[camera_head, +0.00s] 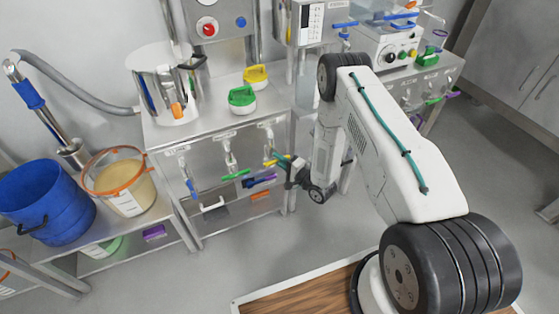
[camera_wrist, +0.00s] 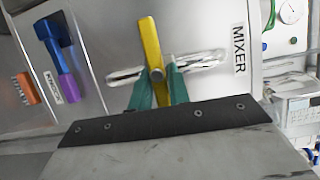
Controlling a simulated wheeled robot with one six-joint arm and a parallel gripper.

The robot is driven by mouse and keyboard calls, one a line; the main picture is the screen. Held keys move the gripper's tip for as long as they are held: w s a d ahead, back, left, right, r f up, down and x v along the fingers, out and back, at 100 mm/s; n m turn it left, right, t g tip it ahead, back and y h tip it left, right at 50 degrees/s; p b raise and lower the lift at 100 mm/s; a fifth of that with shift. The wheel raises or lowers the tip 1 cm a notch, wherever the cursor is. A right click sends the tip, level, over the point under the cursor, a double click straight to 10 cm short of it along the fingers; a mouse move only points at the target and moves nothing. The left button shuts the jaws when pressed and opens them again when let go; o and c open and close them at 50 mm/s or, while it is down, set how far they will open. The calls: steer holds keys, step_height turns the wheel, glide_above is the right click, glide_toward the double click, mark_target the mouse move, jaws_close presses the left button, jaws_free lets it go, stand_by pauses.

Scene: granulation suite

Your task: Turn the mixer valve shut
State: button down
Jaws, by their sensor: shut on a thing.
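The valve marked MIXER has a yellow lever handle (camera_wrist: 150,45) on a silver pipe (camera_wrist: 205,61). Its label (camera_wrist: 239,48) is beside the pipe in the wrist view. The lever lies roughly crosswise to the pipe, slightly tilted. My gripper (camera_wrist: 160,86) is shut on the lever, with a teal finger on each side of its lower part. In the head view the yellow lever (camera_head: 281,160) shows at the right end of the valve row on the bench front, with my gripper (camera_head: 290,167) at it. The lever's near end is partly hidden by the fingers.
A green-handled valve (camera_head: 236,174) and a blue-handled one (camera_head: 191,188) sit left on the same bench front. A blue and purple part (camera_head: 260,181) is just below my gripper. A steel pot (camera_head: 165,85) and green and yellow lidded items stand on top.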

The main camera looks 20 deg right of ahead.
steer(key=c, duration=1.3)
jaws_free()
steer(key=shift+d, duration=0.1)
steer(key=shift+s, duration=0.1)
steer(key=v, duration=0.7)
steer(key=shift+s+d+f, duration=0.1)
steer(key=shift+s+d, duration=0.05)
steer(key=shift+s, duration=0.15)
steer(key=shift+f, duration=0.1)
